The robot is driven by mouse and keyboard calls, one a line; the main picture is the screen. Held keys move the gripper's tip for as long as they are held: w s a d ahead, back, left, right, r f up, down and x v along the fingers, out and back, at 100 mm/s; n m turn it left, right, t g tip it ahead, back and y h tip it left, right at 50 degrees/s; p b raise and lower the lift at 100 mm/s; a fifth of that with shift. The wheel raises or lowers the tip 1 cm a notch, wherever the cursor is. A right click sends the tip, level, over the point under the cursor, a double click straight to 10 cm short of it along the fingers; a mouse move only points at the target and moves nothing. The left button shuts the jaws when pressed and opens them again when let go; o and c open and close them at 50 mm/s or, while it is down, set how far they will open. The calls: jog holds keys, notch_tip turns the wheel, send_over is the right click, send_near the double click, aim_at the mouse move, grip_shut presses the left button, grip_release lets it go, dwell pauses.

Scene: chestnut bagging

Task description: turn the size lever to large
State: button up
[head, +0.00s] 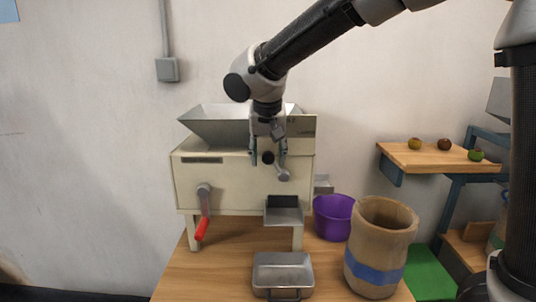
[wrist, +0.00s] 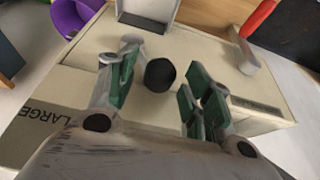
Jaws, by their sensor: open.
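The cream chestnut machine (head: 235,185) stands on the table, its front towards me. A black round knob (head: 268,157), seemingly the size lever's, is at its front and also shows in the wrist view (wrist: 160,75). A grey rounded lever part (head: 284,176) is just below and right of the knob; how they join is unclear. My gripper (head: 268,158) points down at the front, fingers apart. In the wrist view the knob lies between the green-padded fingers, with gaps on both sides. A LARGE label (wrist: 38,126) is at the lower left there.
A crank with a red handle (head: 202,228) hangs at the machine's front left. A metal tray (head: 283,258) sits below the chute (head: 284,215). A purple bucket (head: 330,232) and a tan container with a blue band (head: 377,276) stand at right.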

jog(key=shift+f, duration=0.1)
grip_shut()
jog(key=shift+d, duration=0.1)
jog(key=shift+s+d+f+m+t+y, duration=0.2)
jog(key=shift+d+m+y, duration=0.3)
jog(key=shift+d+y, duration=1.4)
jog(key=shift+w+d+f+m+t+y, duration=0.1)
jog(key=shift+d+m+t+y, duration=0.3)
jog(key=shift+d+y, duration=1.45)
jog(key=shift+s+d+f+m+t+y, duration=0.15)
jog(key=shift+d+m+y, duration=0.75)
jog(key=shift+y, duration=1.65)
jog(key=shift+w+d+f+y, duration=0.1)
jog(key=shift+d+y, duration=0.2)
jog(key=shift+d, duration=0.05)
jog(key=shift+f, duration=0.1)
